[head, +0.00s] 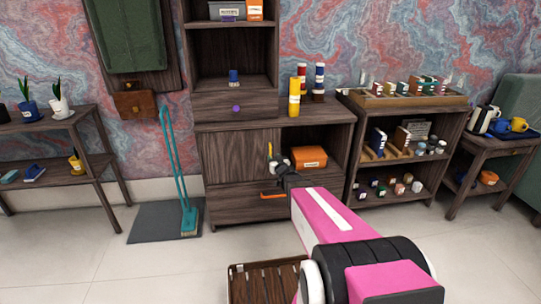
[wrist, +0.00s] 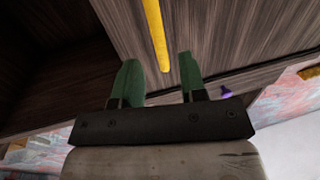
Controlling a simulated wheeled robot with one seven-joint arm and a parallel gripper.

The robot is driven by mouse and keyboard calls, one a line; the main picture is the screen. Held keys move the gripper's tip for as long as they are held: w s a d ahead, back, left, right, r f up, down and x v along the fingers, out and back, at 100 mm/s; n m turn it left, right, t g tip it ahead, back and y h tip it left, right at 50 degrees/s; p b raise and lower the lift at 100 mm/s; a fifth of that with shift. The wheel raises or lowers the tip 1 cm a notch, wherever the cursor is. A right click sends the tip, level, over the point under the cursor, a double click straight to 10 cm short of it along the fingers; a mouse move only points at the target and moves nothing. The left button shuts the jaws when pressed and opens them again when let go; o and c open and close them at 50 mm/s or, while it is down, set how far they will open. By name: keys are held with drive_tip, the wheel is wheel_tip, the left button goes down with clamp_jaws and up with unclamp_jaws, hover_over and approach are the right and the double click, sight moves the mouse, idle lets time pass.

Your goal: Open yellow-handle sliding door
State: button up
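The dark wood sliding door (head: 232,157) covers the left part of the low cabinet's upper compartment. The right part of that compartment is uncovered. The yellow handle (head: 270,150) is a thin upright bar near the door's right edge. In the wrist view the yellow handle (wrist: 156,32) runs down from the top, its end between the two green fingers of my gripper (wrist: 159,60). The fingers are apart, with gaps to the handle on both sides; I see no contact. In the head view my gripper (head: 275,162) is in front of the handle, partly hidden by my arm.
An orange box (head: 309,157) sits in the uncovered compartment, right of my gripper. A drawer with an orange handle (head: 272,195) is below. A purple knob (head: 236,109) is on the drawer above. A slatted wooden crate (head: 240,284) stands on the floor by my arm.

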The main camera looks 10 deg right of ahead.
drive_tip(key=w, duration=0.2)
drive_tip(key=w+a, duration=0.1)
drive_tip(key=w, duration=0.2)
drive_tip(key=shift+w, duration=0.15)
clamp_jaws()
drive_tip(key=shift+d, duration=0.1)
drive_tip(key=d, duration=3.7)
